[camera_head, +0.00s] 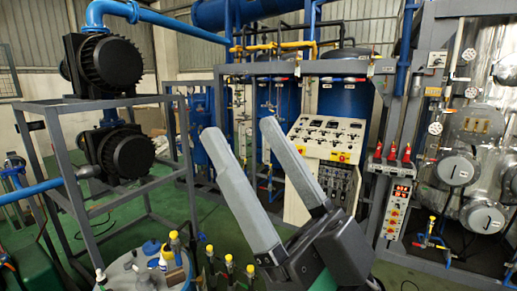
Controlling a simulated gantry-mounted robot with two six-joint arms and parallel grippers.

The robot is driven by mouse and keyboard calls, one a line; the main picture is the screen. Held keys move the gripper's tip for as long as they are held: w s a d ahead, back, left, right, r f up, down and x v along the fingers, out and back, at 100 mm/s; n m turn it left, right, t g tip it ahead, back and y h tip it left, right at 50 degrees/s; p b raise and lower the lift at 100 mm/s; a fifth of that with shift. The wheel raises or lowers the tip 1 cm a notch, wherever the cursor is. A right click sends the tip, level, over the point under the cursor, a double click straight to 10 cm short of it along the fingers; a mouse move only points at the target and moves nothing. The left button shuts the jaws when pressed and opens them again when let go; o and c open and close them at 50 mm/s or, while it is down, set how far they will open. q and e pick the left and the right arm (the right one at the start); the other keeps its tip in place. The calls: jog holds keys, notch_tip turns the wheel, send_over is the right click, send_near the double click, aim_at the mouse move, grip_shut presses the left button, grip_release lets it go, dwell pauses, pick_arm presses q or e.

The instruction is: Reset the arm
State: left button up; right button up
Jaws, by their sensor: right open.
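My right gripper (251,155) fills the lower middle of the head view. Its two long grey fingers point up and to the left, spread well apart, with nothing between them. Its dark body is at the bottom edge of the picture. Behind it stands a white control panel (328,139) with gauges and switches; the fingers overlap part of the view of it but their distance from it cannot be told. My left gripper is not clearly in view.
A grey frame (95,101) with black motors (109,66) stands at the left. A round table (125,275) with bottles is at the lower left. Yellow-capped valves (228,259) stand beside it. A red-handled control box (394,208) and steel vessel (478,140) are at the right. Green floor lies between.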

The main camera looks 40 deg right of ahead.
notch_tip(320, 180, up, 16)
jog(key=p, duration=1.6)
jog(key=shift+d+r+h, duration=0.2)
jog(key=shift+r+h, duration=0.05)
jog(key=shift+h, duration=0.15)
jog(key=shift+o, duration=0.4)
jog(key=shift+w+f, duration=0.1)
jog(key=shift+f, duration=0.25)
